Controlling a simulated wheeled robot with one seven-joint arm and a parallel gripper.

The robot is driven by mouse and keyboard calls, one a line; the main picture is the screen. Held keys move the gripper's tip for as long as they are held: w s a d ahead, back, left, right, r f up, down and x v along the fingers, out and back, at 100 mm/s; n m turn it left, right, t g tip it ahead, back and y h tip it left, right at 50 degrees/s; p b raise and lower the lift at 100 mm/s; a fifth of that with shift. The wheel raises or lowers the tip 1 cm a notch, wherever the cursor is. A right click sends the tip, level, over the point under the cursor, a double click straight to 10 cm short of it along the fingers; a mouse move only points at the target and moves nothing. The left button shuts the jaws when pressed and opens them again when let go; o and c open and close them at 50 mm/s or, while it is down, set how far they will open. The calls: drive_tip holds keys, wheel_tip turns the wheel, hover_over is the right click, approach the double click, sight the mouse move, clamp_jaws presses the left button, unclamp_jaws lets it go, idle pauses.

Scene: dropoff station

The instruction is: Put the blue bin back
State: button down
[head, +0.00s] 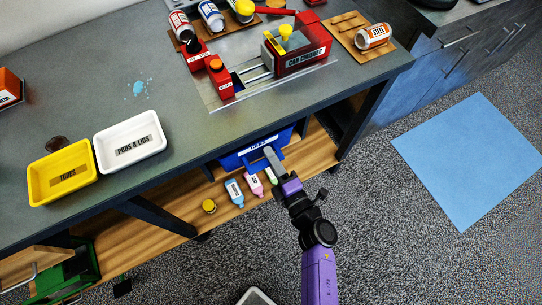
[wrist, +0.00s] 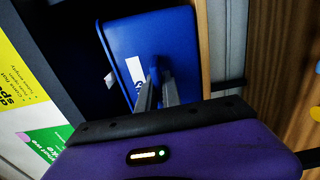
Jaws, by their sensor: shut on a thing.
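The blue bin (head: 232,162) with a white label sits on the wooden lower shelf under the workbench, partly hidden by the bench top. In the wrist view, the bin (wrist: 185,42) fills the top middle, with its white label left of the fingers. My gripper (head: 270,154) reaches in from the right front to the bin's front. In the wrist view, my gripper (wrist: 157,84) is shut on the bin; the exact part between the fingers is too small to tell.
A dark bench leg (head: 362,118) is to the right. A yellow tray (head: 62,198) and a white tray (head: 106,165) are on the bench. Blue mat (head: 470,160) lies on open floor.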

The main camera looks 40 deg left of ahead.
drive_tip(key=c, duration=1.5)
unclamp_jaws()
drive_tip(key=shift+r, duration=0.1)
drive_tip(key=p+v, duration=0.1)
drive_tip(key=v, duration=1.1)
drive_tip(key=shift+d, duration=0.1)
